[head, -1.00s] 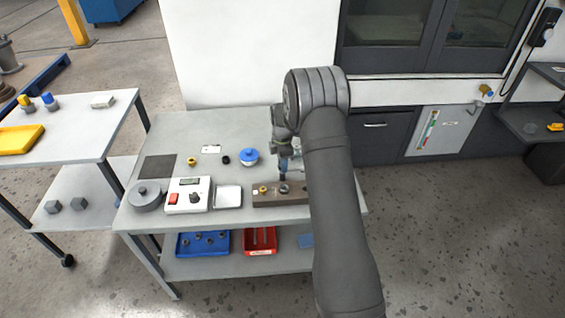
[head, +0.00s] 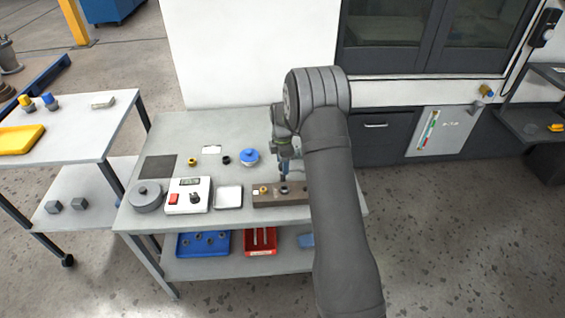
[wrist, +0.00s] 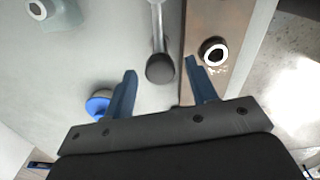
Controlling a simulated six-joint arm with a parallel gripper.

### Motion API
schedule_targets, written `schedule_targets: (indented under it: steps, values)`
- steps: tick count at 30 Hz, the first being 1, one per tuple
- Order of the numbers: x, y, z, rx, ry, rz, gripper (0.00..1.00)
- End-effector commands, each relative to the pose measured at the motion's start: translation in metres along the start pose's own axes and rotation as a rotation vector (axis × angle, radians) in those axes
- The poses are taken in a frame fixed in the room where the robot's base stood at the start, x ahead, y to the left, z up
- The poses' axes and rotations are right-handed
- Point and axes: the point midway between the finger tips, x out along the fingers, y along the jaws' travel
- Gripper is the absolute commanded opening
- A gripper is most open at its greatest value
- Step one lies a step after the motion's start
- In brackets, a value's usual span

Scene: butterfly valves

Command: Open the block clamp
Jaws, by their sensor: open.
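A brown block (head: 265,199) lies along the front right of the bench. It also shows in the wrist view (wrist: 213,20), with a black ring with a white centre (wrist: 213,52) on it. A metal lever with a dark rounded end (wrist: 160,68), likely the block clamp's handle, lies beside the block in the wrist view. My gripper (wrist: 162,74) is open, its two blue fingers spread on either side of the lever's end. I cannot tell whether they touch it. In the head view my gripper (head: 284,174) is above the block, and my arm hides the block's right part.
A blue-topped round part (head: 249,156) stands behind the block; a blue round thing shows left of the fingers in the wrist view (wrist: 98,104). A white tray (head: 229,198), a control box (head: 188,196) and a grey round part (head: 146,197) stand to the left.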

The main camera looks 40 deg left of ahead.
Motion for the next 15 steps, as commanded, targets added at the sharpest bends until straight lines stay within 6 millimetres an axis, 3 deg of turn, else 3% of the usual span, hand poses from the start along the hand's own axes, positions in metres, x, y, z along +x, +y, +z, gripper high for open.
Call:
schedule_targets:
  steps: [5, 15]
  values:
    - [-0.026, 0.001, 0.0, 0.0, -0.001, 0.004, 0.52]
    - [-0.109, 0.001, 0.0, 0.0, -0.001, 0.006, 0.52]
